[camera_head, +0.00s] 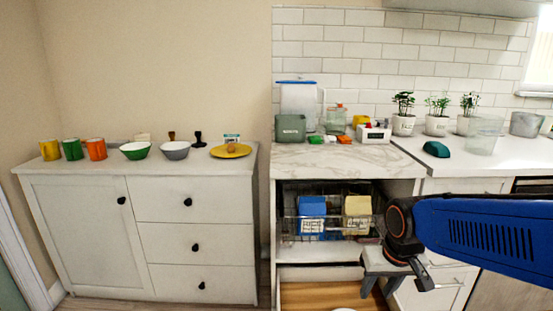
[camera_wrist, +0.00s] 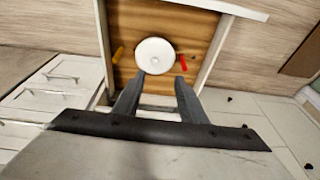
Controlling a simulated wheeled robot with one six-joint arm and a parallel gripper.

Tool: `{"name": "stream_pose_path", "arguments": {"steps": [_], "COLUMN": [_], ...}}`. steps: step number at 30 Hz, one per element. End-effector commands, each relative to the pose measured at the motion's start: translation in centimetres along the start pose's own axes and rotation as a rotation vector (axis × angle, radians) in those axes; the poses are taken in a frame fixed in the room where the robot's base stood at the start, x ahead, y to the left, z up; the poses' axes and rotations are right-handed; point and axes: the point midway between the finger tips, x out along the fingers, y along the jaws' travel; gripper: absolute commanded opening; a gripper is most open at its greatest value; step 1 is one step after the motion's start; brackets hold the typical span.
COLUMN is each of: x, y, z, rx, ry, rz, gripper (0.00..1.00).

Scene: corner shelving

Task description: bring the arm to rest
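My blue arm (camera_head: 490,228) reaches in from the right edge in the head view, in front of the lower cabinets. Its dark wrist joint is near the wire basket. My gripper (camera_wrist: 160,80) shows in the wrist view with its two grey fingers apart and nothing between them. Beyond the fingertips is an open drawer with a wooden bottom (camera_wrist: 187,25).
The open drawer (camera_head: 315,296) is low in the head view. A wire basket (camera_head: 290,226) above it holds a blue pack (camera_head: 312,208) and a yellowish pack (camera_head: 357,207). The marble counter (camera_head: 340,158) and white sideboard (camera_head: 70,175) hold kitchenware.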

Motion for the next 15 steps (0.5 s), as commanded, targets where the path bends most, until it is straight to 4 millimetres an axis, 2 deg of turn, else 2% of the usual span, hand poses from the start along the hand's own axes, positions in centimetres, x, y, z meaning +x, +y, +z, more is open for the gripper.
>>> {"name": "stream_pose_path", "arguments": {"steps": [1,6,15], "x": [-1.0,-3.5,-6.6], "y": [0.5,1.9,3.7], "z": [0.8,3.7,8.7], "rx": [0.002,0.001,-0.003], "ry": [0.019,0.065,0.139], "rz": [0.001,0.007,0.023], "gripper": [0.38,0.38,0.38]}}
